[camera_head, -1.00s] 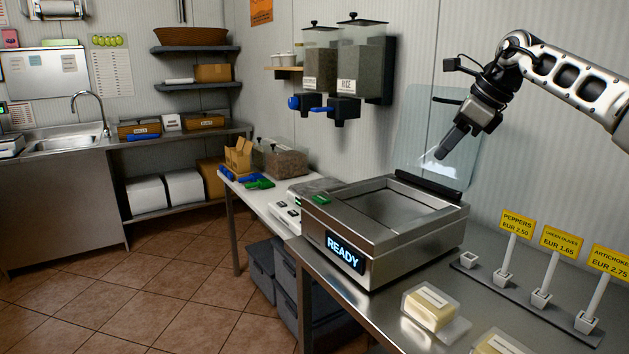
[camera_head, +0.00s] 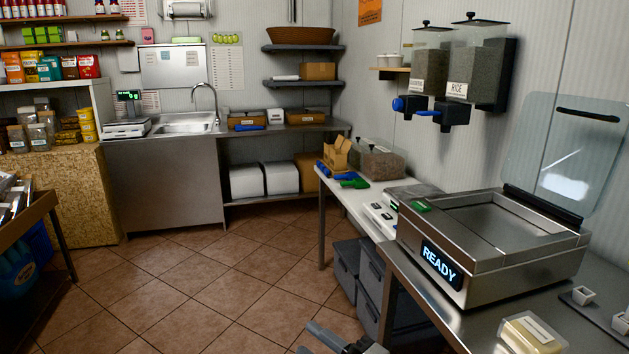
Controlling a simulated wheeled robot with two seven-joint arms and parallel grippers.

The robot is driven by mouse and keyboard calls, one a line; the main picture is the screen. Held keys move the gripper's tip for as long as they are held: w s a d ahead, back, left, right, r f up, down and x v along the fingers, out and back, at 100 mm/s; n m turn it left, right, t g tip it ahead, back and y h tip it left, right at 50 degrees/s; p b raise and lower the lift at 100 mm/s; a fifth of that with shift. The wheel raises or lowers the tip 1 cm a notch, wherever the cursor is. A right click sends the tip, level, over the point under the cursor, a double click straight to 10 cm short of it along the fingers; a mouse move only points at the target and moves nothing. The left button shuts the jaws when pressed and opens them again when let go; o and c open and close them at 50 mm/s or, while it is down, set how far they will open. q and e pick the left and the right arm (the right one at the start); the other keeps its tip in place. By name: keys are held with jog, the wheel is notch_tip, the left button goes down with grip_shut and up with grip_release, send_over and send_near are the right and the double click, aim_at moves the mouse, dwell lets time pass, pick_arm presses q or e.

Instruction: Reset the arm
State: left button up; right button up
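My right gripper (camera_head: 338,342) shows only in part at the bottom edge of the head view, in front of the tiled floor and left of the steel counter. Its dark grey fingers point up and left in the picture. Most of the hand and all of the arm behind it are cut off, and whether it is open or shut cannot be told. I see nothing held in it. My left gripper is not in view.
The steel counter (camera_head: 487,322) on the right bears a machine reading READY (camera_head: 475,265), its clear lid raised, and a wrapped pack (camera_head: 533,335). Grey crates (camera_head: 362,272) stand under the worktable (camera_head: 352,198). The tiled floor (camera_head: 190,285) ahead is clear.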

jog(key=s+d+f+m+g+h, duration=0.2)
jog(key=s+d+f+m+h, duration=0.9)
jog(key=s+d+f+m, duration=0.3)
jog(key=s+f+m, duration=0.3)
jog(key=s+m, duration=0.2)
jog(key=m, duration=0.2)
jog(key=shift+f+h, duration=0.2)
jog(key=shift+h, duration=0.2)
jog(key=shift+d, duration=0.1)
